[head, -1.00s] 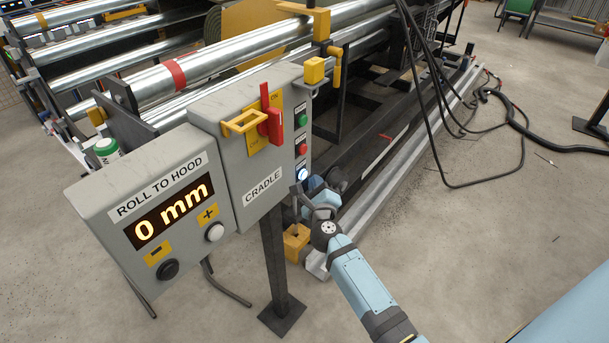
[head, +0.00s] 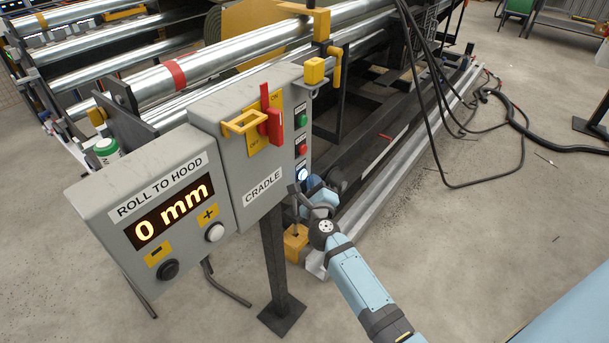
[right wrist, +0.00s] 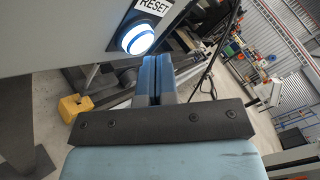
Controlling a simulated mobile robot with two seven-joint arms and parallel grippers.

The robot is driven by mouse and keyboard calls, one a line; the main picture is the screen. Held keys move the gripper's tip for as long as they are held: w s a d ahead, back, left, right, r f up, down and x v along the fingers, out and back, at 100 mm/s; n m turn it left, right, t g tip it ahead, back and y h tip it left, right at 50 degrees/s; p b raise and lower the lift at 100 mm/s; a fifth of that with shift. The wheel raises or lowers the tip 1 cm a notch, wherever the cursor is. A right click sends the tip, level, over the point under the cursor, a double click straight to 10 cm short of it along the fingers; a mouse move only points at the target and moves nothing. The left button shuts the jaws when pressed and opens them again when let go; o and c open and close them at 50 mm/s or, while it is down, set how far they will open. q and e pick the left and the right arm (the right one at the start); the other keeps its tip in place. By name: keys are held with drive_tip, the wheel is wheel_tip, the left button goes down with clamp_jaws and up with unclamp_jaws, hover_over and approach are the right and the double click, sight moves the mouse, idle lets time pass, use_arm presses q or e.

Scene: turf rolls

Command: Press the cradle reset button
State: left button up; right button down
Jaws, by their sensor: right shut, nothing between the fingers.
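The cradle reset button (head: 303,174) is a round, white-blue lit button at the bottom of the button column on the side of the grey CRADLE box (head: 240,150). In the right wrist view the button (right wrist: 137,34) glows beside a RESET label (right wrist: 154,8). My right gripper (head: 312,183) is close to the button in the head view. In the right wrist view its blue fingers (right wrist: 155,75) are shut together and empty, just right of and below the button. I see a gap between them and the button there. My left gripper is not in view.
A green button (head: 301,120) and a red button (head: 302,149) sit above it. A red switch handle (head: 272,122) and yellow guard (head: 245,122) project from the box front. The ROLL TO HOOD display (head: 170,212) reads 0 mm. A dark post (head: 273,255) supports the box.

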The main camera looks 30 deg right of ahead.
drive_tip(key=shift+w+a+r, duration=0.25)
drive_tip(key=shift+w+a, duration=0.1)
drive_tip(key=shift+w, duration=0.35)
idle(0.7)
idle(0.5)
drive_tip(key=shift+s+f+p, duration=0.2)
drive_tip(key=shift+s+p, duration=0.25)
drive_tip(key=shift+s, duration=0.55)
drive_tip(key=s, duration=0.1)
drive_tip(key=s+d, duration=0.1)
drive_tip(key=s, duration=0.1)
drive_tip(key=s+d+p, duration=0.1)
drive_tip(key=shift+s, duration=0.3)
drive_tip(key=shift+a+r, duration=0.1)
